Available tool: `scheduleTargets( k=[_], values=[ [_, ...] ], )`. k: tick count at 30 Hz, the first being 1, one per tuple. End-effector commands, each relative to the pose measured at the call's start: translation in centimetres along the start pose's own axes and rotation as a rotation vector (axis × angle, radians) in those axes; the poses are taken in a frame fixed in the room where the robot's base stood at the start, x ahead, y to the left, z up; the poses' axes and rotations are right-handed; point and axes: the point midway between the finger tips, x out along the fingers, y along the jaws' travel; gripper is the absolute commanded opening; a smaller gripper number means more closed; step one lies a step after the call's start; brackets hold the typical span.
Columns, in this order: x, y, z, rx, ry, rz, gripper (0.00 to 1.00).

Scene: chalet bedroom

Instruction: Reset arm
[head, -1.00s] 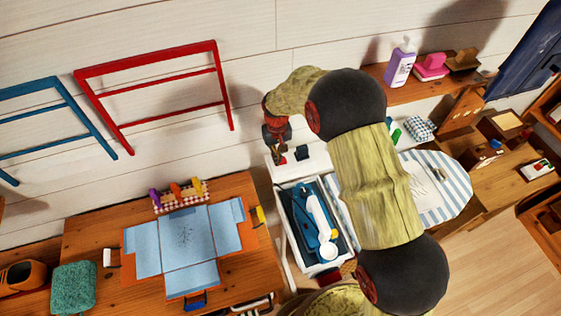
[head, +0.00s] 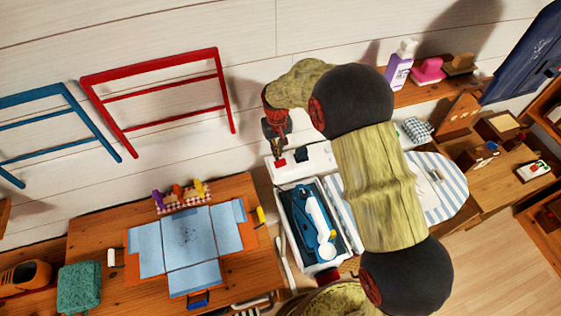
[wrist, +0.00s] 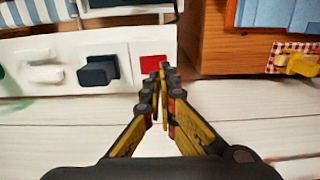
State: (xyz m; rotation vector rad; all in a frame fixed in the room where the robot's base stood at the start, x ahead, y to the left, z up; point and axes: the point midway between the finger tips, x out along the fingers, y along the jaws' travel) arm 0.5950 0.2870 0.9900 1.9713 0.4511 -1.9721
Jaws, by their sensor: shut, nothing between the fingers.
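My gripper (head: 281,158) hangs above the back end of the white stand in the head view, near its red square (head: 281,162). In the wrist view my gripper (wrist: 162,70) has its fingertips together with nothing held. The fingertips overlap the edge of the red square (wrist: 152,63) in that view; I cannot tell whether they touch it. My arm reaches up from the lower right and bends over at its top.
A white bin (head: 288,222) with blue and white items stands just below my gripper. A striped ironing board (head: 451,190) and a shelf with a purple bottle (head: 399,66) are right. Red (head: 128,80) and blue racks are on the wall.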

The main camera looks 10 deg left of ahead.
Motion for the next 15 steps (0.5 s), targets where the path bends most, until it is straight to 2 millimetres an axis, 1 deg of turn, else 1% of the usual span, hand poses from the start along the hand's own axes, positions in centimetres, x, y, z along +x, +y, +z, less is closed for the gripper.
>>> scheduleTargets(
  k=[1,6,15],
  values=[
    [-0.6,0.0,0.0,0.0,0.0,0.0,0.0],
    [-1.7,0.0,0.0,0.0,0.0,0.0,0.0],
    [-1.8,0.0,0.0,0.0,0.0,0.0,0.0]
  ],
)
